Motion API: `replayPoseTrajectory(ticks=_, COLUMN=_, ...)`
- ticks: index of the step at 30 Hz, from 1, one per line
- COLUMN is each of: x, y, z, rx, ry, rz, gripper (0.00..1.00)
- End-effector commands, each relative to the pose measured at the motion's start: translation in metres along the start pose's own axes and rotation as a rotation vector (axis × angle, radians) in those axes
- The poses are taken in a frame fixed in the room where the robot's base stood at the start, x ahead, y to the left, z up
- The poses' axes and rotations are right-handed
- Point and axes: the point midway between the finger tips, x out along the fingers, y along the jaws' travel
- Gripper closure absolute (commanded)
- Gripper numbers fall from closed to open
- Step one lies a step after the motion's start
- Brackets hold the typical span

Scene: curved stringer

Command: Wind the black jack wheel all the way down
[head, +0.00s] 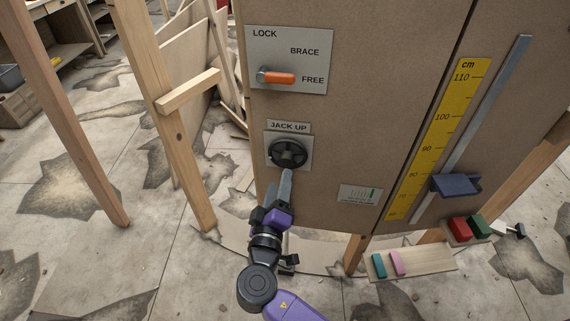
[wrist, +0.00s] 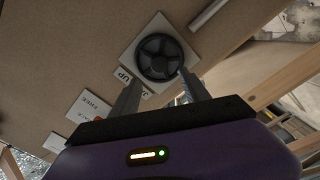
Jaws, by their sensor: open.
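The black jack wheel (head: 288,154) is mounted on a pale square plate under the "JACK UP" label (head: 288,127) on the brown panel. In the wrist view the spoked wheel (wrist: 158,57) lies ahead of my fingers. My gripper (head: 287,174) is just below the wheel in the head view. In the wrist view its two fingers (wrist: 158,88) are spread apart, with the wheel's near edge between or just beyond their tips. I cannot tell whether a finger touches the rim.
An orange lever (head: 277,77) on the LOCK/BRACE/FREE plate (head: 318,77) points toward FREE. A yellow cm scale (head: 437,135) has a blue slider (head: 456,185) beside it. Low right, a wooden shelf (head: 430,262) holds coloured blocks. Wooden posts (head: 165,120) stand left of the panel.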

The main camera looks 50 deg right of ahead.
Motion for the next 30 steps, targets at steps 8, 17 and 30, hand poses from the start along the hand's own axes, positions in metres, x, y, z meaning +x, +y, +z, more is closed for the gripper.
replayPoseTrajectory(ticks=8, x=0.029, y=0.003, z=0.003, rx=0.016, ry=-0.015, rz=0.005, gripper=0.46)
replayPoseTrajectory(ticks=17, x=0.07, y=0.002, z=0.004, rx=0.015, ry=-0.012, rz=0.002, gripper=0.46)
replayPoseTrajectory(ticks=30, x=0.078, y=0.0, z=0.004, rx=0.015, ry=-0.01, rz=0.0, gripper=0.52)
